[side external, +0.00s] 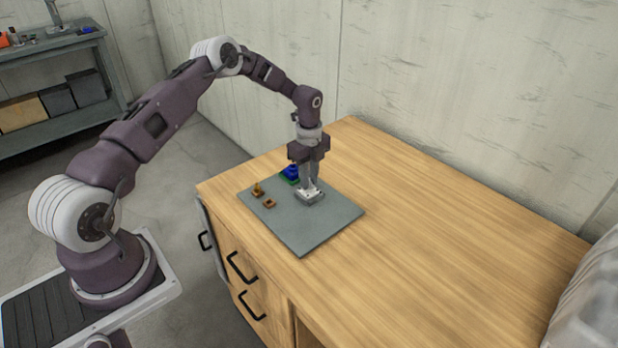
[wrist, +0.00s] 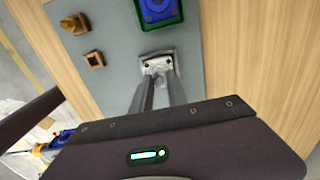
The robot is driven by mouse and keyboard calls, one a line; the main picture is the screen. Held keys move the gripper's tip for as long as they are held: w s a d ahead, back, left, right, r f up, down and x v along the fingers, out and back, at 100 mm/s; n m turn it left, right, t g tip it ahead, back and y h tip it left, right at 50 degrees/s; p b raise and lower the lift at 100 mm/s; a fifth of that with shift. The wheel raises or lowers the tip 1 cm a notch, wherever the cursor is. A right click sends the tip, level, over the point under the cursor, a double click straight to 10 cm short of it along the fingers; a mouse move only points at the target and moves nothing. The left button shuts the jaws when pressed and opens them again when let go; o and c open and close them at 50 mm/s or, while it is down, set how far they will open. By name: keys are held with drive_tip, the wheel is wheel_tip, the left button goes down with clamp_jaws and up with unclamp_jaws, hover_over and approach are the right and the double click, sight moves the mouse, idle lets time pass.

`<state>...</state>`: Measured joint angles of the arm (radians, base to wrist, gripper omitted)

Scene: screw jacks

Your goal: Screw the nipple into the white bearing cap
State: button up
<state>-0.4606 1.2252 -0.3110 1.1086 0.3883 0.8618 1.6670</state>
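The white bearing cap (side external: 316,199) lies on the grey mat, right below my gripper (side external: 309,184). In the wrist view the pale cap (wrist: 157,56) shows just past the fingertips, with small dark holes in its top. My gripper (wrist: 160,80) points down with its two fingers close together at the cap. The fingers hide part of the cap. I cannot make out a nipple; whether one is between the fingertips is hidden.
A blue part on a green base (side external: 290,173) stands behind the cap. A brass-coloured pointed part on a brown base (side external: 258,189) and a small brown square piece (side external: 269,203) sit to the left. The mat's front (side external: 305,237) and the wooden top's right side (side external: 450,240) are clear.

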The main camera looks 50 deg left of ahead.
drive_tip(key=shift+o, duration=0.7)
drive_tip(key=n, duration=2.4)
drive_tip(key=shift+c, duration=0.4)
